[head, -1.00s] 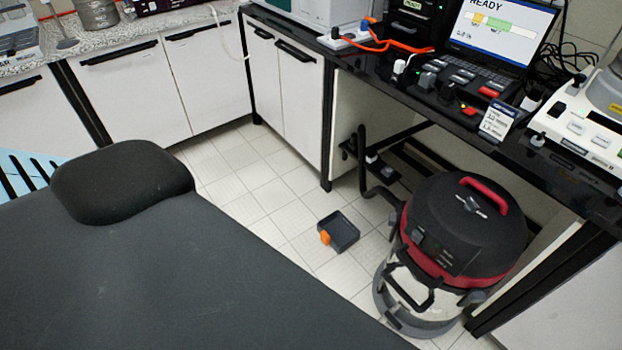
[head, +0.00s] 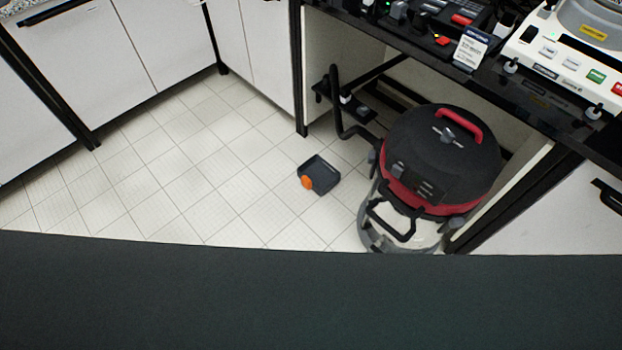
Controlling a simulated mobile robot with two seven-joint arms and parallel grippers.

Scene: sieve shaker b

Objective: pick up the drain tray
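The drain tray (head: 321,178) is a small dark grey open tray with a round orange part (head: 307,183) on its near left side. It lies on the white tiled floor in the middle of the head view, left of the vacuum cleaner and apart from it. Neither of my grippers shows in the head view. Nothing covers the tray.
A black and red vacuum cleaner (head: 442,160) stands right of the tray, under the black bench (head: 480,72). White cabinets (head: 130,55) line the back left. The tiled floor (head: 180,190) left of the tray is clear. My own dark body fills the bottom.

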